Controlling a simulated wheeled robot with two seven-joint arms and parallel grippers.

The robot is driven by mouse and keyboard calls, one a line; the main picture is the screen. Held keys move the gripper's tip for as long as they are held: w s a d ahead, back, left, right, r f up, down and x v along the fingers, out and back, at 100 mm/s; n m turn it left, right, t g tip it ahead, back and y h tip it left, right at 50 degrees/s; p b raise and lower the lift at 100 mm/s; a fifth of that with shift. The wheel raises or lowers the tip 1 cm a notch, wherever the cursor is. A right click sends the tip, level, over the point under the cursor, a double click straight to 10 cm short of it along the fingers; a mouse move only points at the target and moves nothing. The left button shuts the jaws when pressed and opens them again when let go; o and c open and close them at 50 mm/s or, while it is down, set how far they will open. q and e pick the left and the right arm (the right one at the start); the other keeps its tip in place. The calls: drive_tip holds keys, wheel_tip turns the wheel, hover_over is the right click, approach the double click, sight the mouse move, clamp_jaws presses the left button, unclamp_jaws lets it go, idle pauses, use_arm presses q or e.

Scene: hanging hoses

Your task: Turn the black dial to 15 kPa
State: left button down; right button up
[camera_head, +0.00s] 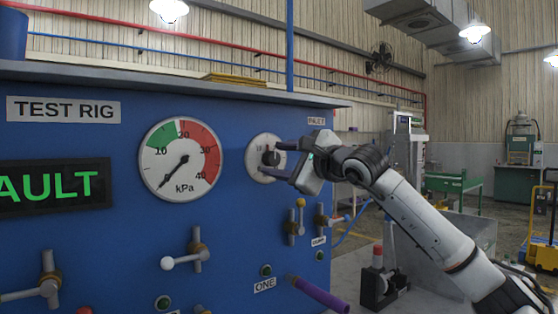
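The black dial (270,158) is a small black knob on a round white plate (257,145) at the right part of the blue panel. My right gripper (269,161) is at it, with its two dark fingers spread, one above and one below the knob. A clear gap shows between the fingers; I cannot tell if either touches the knob. The round gauge (180,160) marked kPa is left of the dial. Its black needle points down-left, near the low end of the scale, below the 10 mark. My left gripper is not in view.
The blue TEST RIG panel (225,215) also bears a green-lettered display (55,187), a white-knobbed valve lever (185,258), a yellow-knobbed lever (299,215) and a purple hose (322,293) low down. A shelf edge (170,82) overhangs the panel.

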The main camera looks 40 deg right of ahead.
drive_tip(key=shift+s, duration=0.35)
use_arm(q)
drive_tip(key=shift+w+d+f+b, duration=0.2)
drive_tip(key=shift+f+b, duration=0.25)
drive_tip(key=shift+b, duration=0.4)
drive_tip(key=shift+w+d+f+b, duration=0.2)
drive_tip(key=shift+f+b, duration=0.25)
drive_tip(key=shift+b, duration=0.45)
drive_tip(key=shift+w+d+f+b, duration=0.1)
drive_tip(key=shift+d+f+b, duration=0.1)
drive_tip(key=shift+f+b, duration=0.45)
use_arm(e)
drive_tip(key=s+a, duration=0.1)
drive_tip(key=s, duration=0.8)
drive_tip(key=shift+s, duration=0.3)
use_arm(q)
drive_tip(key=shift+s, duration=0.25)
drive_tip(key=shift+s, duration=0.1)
